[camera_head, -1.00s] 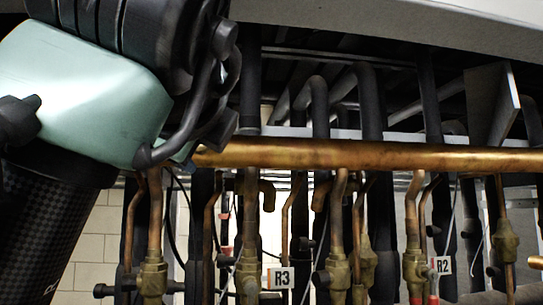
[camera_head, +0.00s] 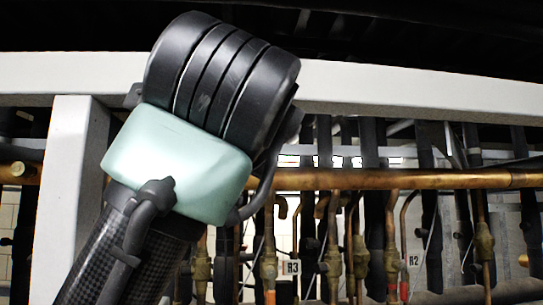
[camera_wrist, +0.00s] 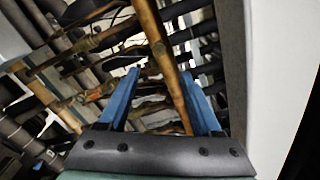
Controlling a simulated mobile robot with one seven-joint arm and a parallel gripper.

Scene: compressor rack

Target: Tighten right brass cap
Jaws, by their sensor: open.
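My gripper (camera_wrist: 161,76) shows in the wrist view as two blue fingers, apart, with nothing held between them. A copper pipe (camera_wrist: 160,50) crosses the space between the fingers in that picture; whether it lies between them or beyond them I cannot tell. In the head view my arm's wrist covers the left-centre and the fingers are hidden. Several brass valve bodies hang on vertical pipes below the copper header, such as one near the R3 tag (camera_head: 268,268) and one at the right (camera_head: 484,243). I cannot tell which carries the right brass cap.
The long copper header pipe (camera_head: 400,180) runs across the rack. A white frame beam (camera_head: 420,90) spans above it and a white post (camera_head: 65,190) stands left of my arm. Tags R3 (camera_head: 291,267) and R2 (camera_head: 413,261) hang among crowded dark pipes. A pale panel (camera_wrist: 285,50) fills the wrist view's right.

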